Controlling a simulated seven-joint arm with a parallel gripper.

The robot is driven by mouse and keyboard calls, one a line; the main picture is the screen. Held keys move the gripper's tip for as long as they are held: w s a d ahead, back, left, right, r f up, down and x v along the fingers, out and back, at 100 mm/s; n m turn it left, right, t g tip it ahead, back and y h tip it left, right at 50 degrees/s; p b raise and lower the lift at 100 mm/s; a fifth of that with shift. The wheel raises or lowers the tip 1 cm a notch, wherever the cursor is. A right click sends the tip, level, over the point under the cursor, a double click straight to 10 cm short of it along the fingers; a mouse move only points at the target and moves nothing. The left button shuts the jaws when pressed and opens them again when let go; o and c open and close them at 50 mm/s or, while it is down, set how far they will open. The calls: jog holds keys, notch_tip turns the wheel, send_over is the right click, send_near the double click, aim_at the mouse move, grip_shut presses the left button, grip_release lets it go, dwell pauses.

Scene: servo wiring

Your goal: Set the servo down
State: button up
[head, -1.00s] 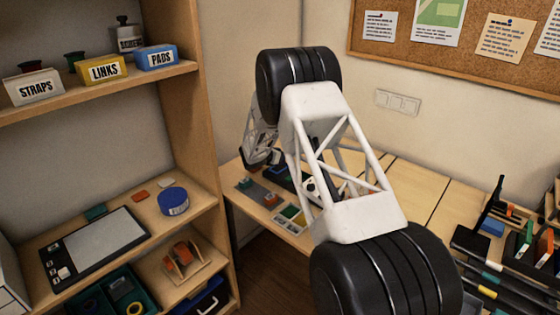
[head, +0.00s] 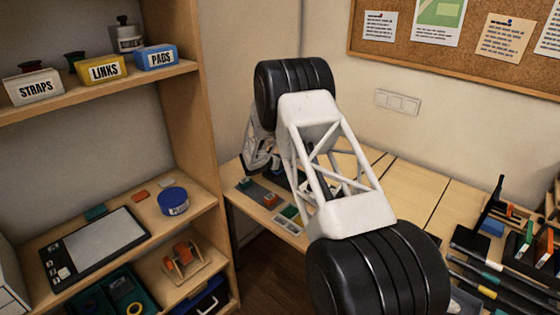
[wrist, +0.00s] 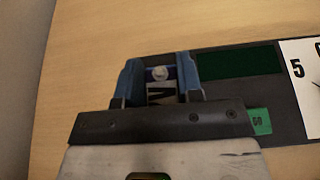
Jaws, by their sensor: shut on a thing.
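In the wrist view my gripper (wrist: 159,66) has its two blue fingers shut on the servo (wrist: 160,75). The servo shows as a small dark body with a pale round part on top and a black-and-white marking towards me. The fingers are over the left part of a dark board (wrist: 218,92) on the wooden table. I cannot tell whether the servo touches the board. In the head view my arm hides the servo, and the fingers are not clearly visible.
The board carries a dark green pad (wrist: 240,62) to the right of the fingers, a green tag (wrist: 260,121) and a white card (wrist: 300,85) marked 5. Bare table (wrist: 75,50) lies to the left. A shelf (head: 185,215) stands left; dark tools (head: 490,245) lie right.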

jog(key=shift+f, duration=0.15)
jog(key=o, duration=0.9)
jog(key=shift+r, duration=0.2)
jog(key=shift+v, duration=3.7)
